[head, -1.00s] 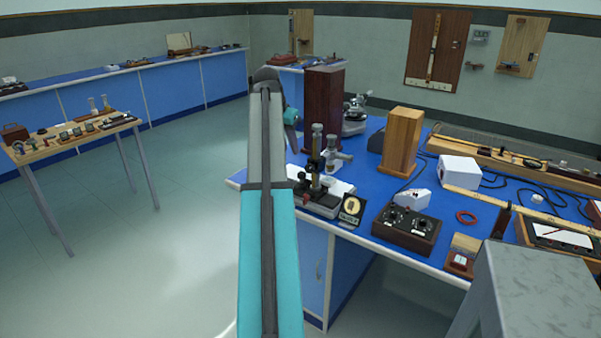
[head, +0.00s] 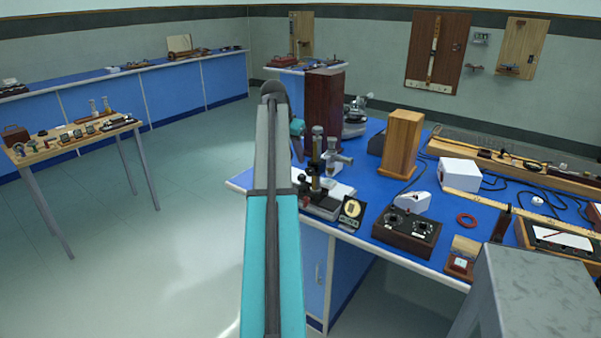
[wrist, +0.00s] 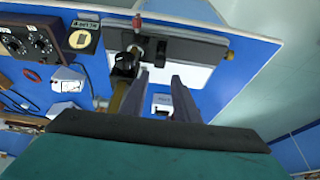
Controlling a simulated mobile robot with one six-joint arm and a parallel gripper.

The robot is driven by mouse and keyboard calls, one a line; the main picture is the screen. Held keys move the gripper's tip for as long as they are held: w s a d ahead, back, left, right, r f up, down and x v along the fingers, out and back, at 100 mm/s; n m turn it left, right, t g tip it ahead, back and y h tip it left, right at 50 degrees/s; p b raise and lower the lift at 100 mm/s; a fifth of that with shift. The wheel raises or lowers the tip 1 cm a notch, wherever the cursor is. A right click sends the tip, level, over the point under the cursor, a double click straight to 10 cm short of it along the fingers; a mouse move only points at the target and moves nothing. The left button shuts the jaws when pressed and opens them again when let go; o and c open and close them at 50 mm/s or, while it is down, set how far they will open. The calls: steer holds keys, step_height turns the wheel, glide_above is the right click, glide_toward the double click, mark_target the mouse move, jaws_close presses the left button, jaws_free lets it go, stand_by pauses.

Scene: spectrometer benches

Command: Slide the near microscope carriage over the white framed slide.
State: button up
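The near microscope, with a brass-and-black upright carriage (head: 317,165), stands at the front left corner of the blue bench on a dark base rail. In the wrist view its dark base (wrist: 185,48) lies over a white sheet, and its brass tube (wrist: 119,98) is left of my fingers. A small white framed piece, likely the slide (wrist: 161,103), shows between my fingers; I cannot pick it out in the head view. My gripper (wrist: 162,84) is open and empty beside the carriage; whether it touches is unclear. In the head view, my arm mostly hides my gripper (head: 298,150).
A dark wooden block (head: 324,100), a light wooden block (head: 403,143) and another microscope (head: 354,120) stand behind. Open floor lies left of the bench.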

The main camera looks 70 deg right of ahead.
mark_target(302, 175)
steer(key=p+x, duration=0.1)
steer(key=x, duration=0.8)
steer(key=shift+d+f, duration=0.15)
steer(key=shift+f, duration=0.2)
jaws_close()
